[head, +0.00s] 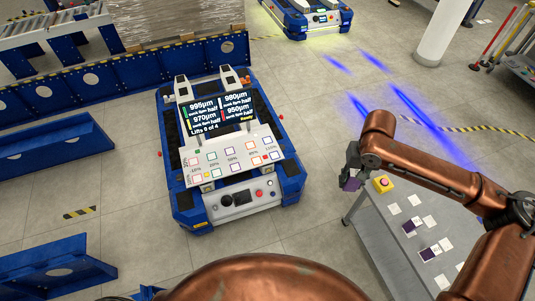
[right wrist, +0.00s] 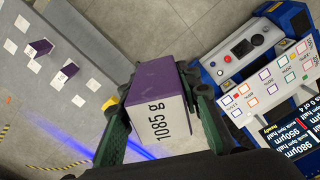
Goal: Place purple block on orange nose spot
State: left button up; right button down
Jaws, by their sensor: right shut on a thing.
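My right gripper (right wrist: 158,108) is shut on a purple block (right wrist: 160,74), whose white face reads "1085 g". In the head view the purple block (head: 351,183) hangs at the end of my right arm, near the side table's corner and right of the blue cart (head: 179,205). The cart's sloping white nose panel (head: 222,165) carries two rows of squares with coloured outlines; it also shows in the right wrist view (right wrist: 262,112). My left gripper is not in view.
A grey side table (head: 376,226) holds a yellow box with a red button (head: 384,183), white squares and two purple-and-white blocks (head: 409,229) (head: 428,254). The cart's screen (head: 215,112) stands behind the panel. Open floor (head: 310,190) lies between cart and table.

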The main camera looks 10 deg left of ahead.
aim_at(256, 162)
jog(key=u, duration=0.55)
jog(key=i, duration=0.85)
jog(key=u, duration=0.8)
